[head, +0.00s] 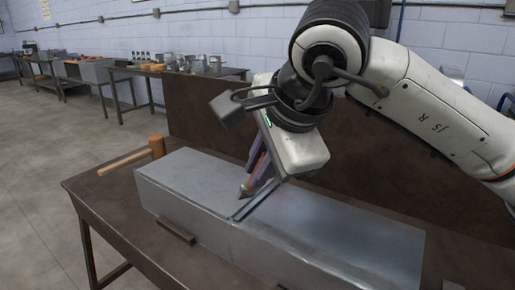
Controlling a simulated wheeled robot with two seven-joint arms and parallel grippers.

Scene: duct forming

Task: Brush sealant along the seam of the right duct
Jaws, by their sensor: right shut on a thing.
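A long grey sheet-metal duct lies on the brown workbench, with a left section (190,178) and a right section (345,235). A raised seam (256,200) crosses its top between them. My right gripper (257,168) comes down from above over the seam and points down and left. It is shut on a brush (247,189), whose tip is at or just above the duct top near the seam; contact cannot be told. The gripper partly hides the brush and the seam's far end. My left gripper is not in view.
A wooden mallet (156,147) lies on the bench (95,187) at the left. A small brown bar (176,231) is against the duct's front side. A brown panel (210,110) stands behind the duct. Other benches with tools line the far wall.

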